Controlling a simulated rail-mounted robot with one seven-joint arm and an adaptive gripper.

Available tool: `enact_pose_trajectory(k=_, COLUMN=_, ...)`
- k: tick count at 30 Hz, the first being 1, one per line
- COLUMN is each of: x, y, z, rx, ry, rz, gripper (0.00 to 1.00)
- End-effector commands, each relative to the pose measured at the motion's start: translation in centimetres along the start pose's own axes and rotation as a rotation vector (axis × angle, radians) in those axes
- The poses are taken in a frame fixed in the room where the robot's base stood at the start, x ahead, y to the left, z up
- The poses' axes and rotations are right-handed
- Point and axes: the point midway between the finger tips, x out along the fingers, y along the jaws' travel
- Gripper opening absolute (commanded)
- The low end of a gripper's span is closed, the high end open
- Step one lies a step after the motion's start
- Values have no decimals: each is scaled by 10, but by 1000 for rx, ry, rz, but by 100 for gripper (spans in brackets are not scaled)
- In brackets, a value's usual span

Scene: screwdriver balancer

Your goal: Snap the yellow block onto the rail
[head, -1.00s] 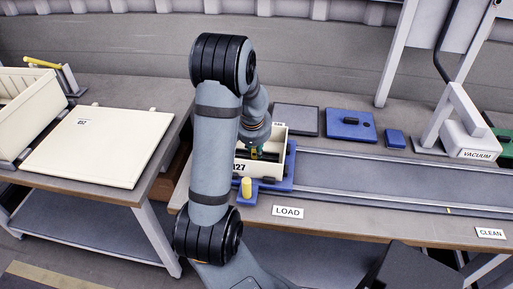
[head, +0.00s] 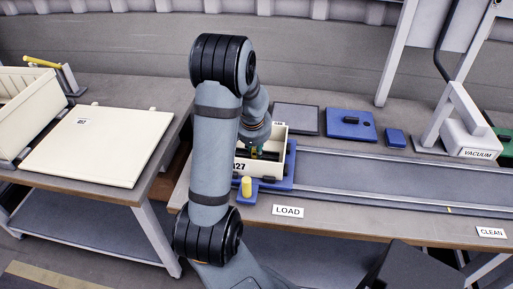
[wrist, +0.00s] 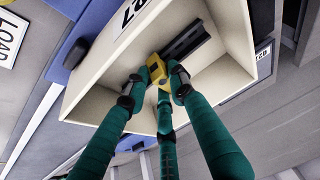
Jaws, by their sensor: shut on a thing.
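The yellow block (wrist: 163,84) is between the green fingertips of my gripper (wrist: 158,76) in the wrist view, inside the cream bin (wrist: 103,67). My gripper is shut on it. The black rail (wrist: 187,41) lies along the bin floor. The block is at the near end of the rail, and I cannot tell whether it is seated on it or just above. In the head view my gripper (head: 258,153) reaches down into the bin (head: 270,170), and the block is mostly hidden by the fingers.
The bin stands in a blue holder (head: 290,165) at the left end of a conveyor track (head: 390,185). A yellow peg (head: 247,187) stands at its front corner. A grey pad (head: 297,118) and blue plate (head: 350,126) lie behind. The bin walls surround my fingers closely.

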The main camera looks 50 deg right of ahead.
Motion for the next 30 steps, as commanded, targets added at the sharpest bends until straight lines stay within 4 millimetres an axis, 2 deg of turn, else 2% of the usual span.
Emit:
enact_pose_trajectory(k=28, x=4, y=0, z=3, rx=1, ry=-6, rz=0, gripper=5)
enact_pose_trajectory(k=29, x=4, y=0, z=4, rx=1, ry=-6, rz=0, gripper=24)
enact_pose_trajectory(k=30, x=4, y=0, z=4, rx=1, ry=-6, rz=0, gripper=26)
